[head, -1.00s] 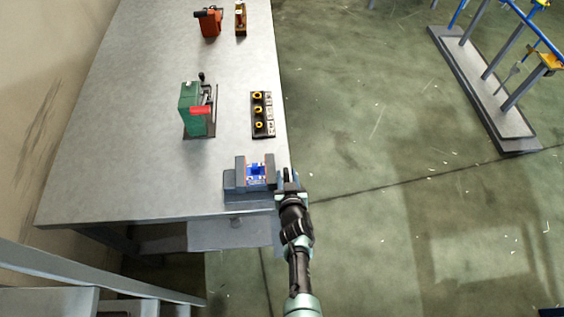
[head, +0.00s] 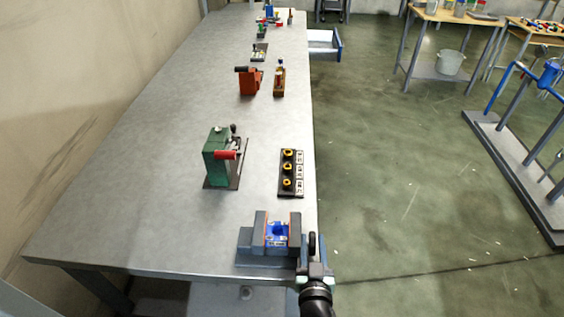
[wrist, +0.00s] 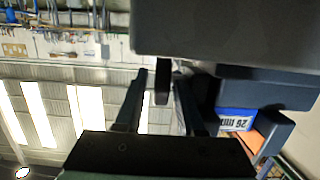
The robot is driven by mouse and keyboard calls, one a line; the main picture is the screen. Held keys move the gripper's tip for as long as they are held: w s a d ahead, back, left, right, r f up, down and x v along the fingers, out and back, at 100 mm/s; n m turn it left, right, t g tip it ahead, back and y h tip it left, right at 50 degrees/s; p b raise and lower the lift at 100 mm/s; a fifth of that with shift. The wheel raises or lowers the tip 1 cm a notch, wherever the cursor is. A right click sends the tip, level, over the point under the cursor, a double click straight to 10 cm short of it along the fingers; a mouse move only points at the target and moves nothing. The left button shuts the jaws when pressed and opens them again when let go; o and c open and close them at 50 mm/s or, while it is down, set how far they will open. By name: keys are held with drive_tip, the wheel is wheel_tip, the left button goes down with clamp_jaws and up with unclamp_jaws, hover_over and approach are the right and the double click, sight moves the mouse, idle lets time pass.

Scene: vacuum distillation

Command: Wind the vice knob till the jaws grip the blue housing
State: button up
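The grey vice (head: 247,258) stands at the table's near right corner. The blue housing (head: 277,240) sits between its orange-lined jaws; I cannot tell whether both jaws touch it. The dark vice knob (head: 312,244) is on the vice's right side, at the table edge. My gripper (head: 314,268) is at the knob from the near side. In the wrist view my gripper (wrist: 160,95) has its fingers apart, with the knob (wrist: 162,82) edge-on between them and a clear gap on its left. The housing's label (wrist: 236,120) shows at the right there.
A black strip with yellow-ringed knobs (head: 287,171) lies beyond the vice. A green device with a red handle (head: 217,160) stands left of it. An orange device (head: 248,82) is farther back. The floor right of the table is open up to a blue-and-grey rack (head: 515,165).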

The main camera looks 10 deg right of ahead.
drive_tip(key=shift+a+f+t+h+b, duration=0.2)
drive_tip(key=shift+t+b, duration=0.3)
drive_tip(key=shift+b, duration=1.85)
drive_tip(key=shift+f+t+h+b, duration=0.1)
drive_tip(key=shift+f+t+b, duration=0.3)
drive_tip(key=shift+b, duration=1.95)
drive_tip(key=r+b+v, duration=0.1)
drive_tip(key=b+v, duration=0.1)
drive_tip(key=v, duration=1.1)
drive_tip(key=w+a+r+t+p, duration=0.1)
drive_tip(key=w+r, duration=0.2)
drive_tip(key=r, duration=0.8)
drive_tip(key=w+a+r+t+p, duration=0.2)
drive_tip(key=w+r, duration=0.1)
drive_tip(key=r, duration=0.9)
drive_tip(key=w+a+r+t+p, duration=0.1)
drive_tip(key=w+r+t, duration=0.1)
drive_tip(key=r, duration=1)
drive_tip(key=shift+w+a+p, duration=0.15)
drive_tip(key=shift+w+p, duration=0.15)
drive_tip(key=shift+w, duration=0.6)
drive_tip(key=shift+r, duration=0.1)
